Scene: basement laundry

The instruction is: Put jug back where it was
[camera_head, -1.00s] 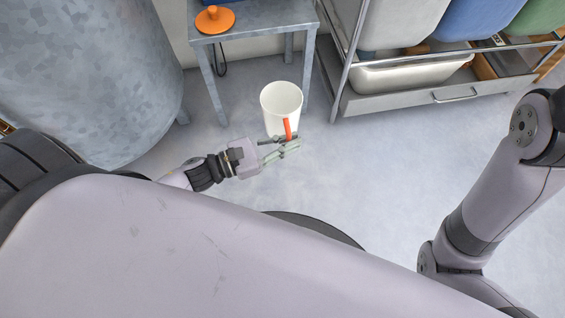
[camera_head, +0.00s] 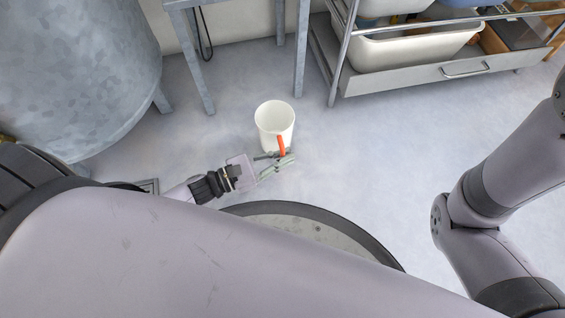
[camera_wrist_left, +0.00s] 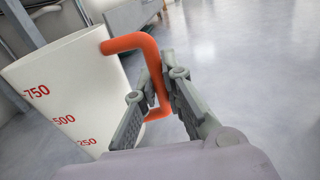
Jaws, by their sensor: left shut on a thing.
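The jug (camera_head: 274,121) is white with an orange handle (camera_head: 281,145). In the head view it appears upright, with its open top facing the camera and the floor around it. My left gripper (camera_head: 275,163) is shut on the handle, on the near side of the jug. In the left wrist view the jug (camera_wrist_left: 66,92) shows red marks 750, 500 and 250, and the orange handle (camera_wrist_left: 135,42) passes between the two fingers of the gripper (camera_wrist_left: 157,100). The right gripper is out of view; only my right arm shows.
A grey metal table (camera_head: 205,85) stands behind the jug; only its legs and lower edge show. A large galvanized tank (camera_head: 75,75) stands at the left. A metal rack (camera_head: 410,75) with a white bin (camera_head: 410,48) stands at the back right. Open floor (camera_head: 365,150) lies right of the jug.

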